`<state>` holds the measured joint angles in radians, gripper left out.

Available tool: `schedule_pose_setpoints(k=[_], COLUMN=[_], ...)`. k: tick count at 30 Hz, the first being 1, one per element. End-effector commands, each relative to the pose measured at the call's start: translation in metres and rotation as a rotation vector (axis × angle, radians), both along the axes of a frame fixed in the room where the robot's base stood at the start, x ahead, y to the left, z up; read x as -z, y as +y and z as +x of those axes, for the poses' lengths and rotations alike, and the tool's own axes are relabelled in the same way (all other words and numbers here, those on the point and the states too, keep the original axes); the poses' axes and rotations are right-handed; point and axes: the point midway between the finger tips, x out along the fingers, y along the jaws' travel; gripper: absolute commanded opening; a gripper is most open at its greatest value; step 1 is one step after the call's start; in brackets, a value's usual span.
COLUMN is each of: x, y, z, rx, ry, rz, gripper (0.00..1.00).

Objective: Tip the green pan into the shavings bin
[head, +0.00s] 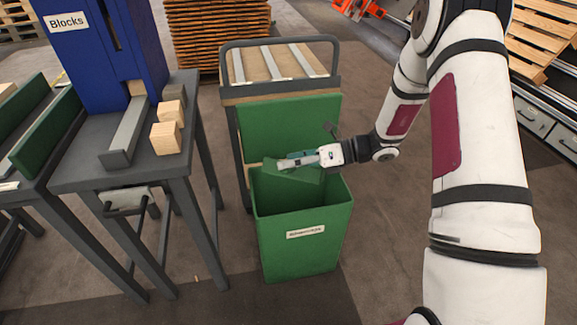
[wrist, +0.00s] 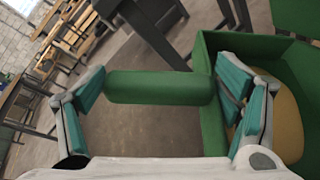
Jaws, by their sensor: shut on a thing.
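The green shavings bin (head: 300,245) stands open on the floor in the middle of the head view, with a small white label on its front. My gripper (head: 308,157) is over the bin's back part and is shut on the green pan (head: 295,173). The pan looks tilted at the bin's mouth. In the wrist view, a green bar of the pan (wrist: 160,88) spans between the fingers of my gripper (wrist: 160,95). The bin (wrist: 212,130) is at the right there, with something tan (wrist: 288,122) inside it. The pan's inside is hidden.
A grey table (head: 85,170) at left holds a blue block dispenser (head: 105,60), a grey chute (head: 128,133) and wooden blocks (head: 165,138). A cart (head: 280,93) stands behind the bin. Stacked pallets (head: 215,35) are farther back. Floor in front of the bin is clear.

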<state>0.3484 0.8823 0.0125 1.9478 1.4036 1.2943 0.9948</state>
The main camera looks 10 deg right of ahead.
Motion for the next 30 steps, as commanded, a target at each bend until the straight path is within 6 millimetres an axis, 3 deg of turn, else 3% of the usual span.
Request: schedule_pose_setpoints(k=[30], x=[-0.018], y=[-0.026], z=[0.046], rx=[0.000], ry=[0.257], rz=[0.151], gripper=[0.51])
